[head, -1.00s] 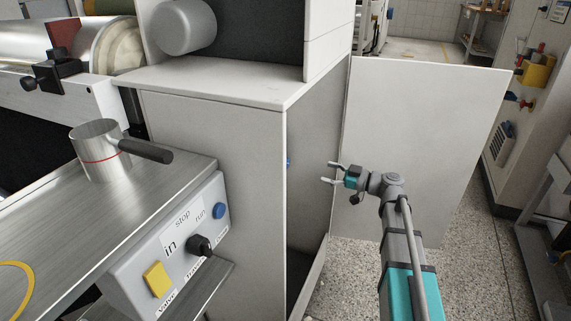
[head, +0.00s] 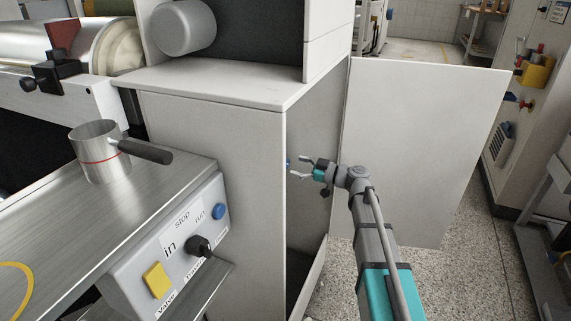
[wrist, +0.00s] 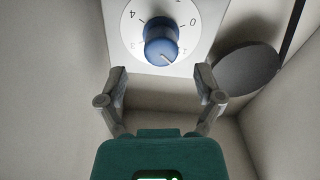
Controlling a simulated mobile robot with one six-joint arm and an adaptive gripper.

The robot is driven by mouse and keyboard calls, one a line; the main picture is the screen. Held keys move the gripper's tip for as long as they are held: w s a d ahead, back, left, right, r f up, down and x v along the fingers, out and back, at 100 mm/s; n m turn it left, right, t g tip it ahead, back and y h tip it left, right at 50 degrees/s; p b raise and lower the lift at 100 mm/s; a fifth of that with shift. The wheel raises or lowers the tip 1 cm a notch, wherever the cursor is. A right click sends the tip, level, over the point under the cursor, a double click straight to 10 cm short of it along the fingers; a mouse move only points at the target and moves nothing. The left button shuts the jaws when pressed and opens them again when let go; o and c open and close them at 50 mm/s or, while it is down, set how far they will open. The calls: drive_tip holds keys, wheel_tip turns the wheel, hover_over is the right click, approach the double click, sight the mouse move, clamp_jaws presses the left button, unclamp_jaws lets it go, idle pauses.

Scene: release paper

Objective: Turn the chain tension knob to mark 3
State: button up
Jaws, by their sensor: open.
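The blue chain tension knob (wrist: 161,43) sits on a round white dial (wrist: 133,35) in the wrist view, inside the open cabinet. A 4 is readable at the dial's left and a 0 at its right; the lower marks are faint. The knob's pale pointer line aims down and to the right in the picture, between marks I cannot read. My gripper (wrist: 161,80) is open and empty, its two fingers apart below the knob and not touching it. In the head view my gripper (head: 299,168) is at the cabinet opening; only a blue sliver of the knob (head: 288,162) shows there.
The cabinet (head: 215,140) side wall edges the opening on the left, and its open door (head: 420,140) stands on the right. In the wrist view a dark disc (wrist: 247,68) with a rod is right of the dial. A control box (head: 170,250) stands at front left.

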sight(289, 163)
drive_tip(key=shift+x, duration=2.1)
drive_tip(key=c, duration=1)
drive_tip(key=shift+a, duration=0.15)
drive_tip(key=shift+c, duration=0.8)
drive_tip(key=shift+w, duration=0.1)
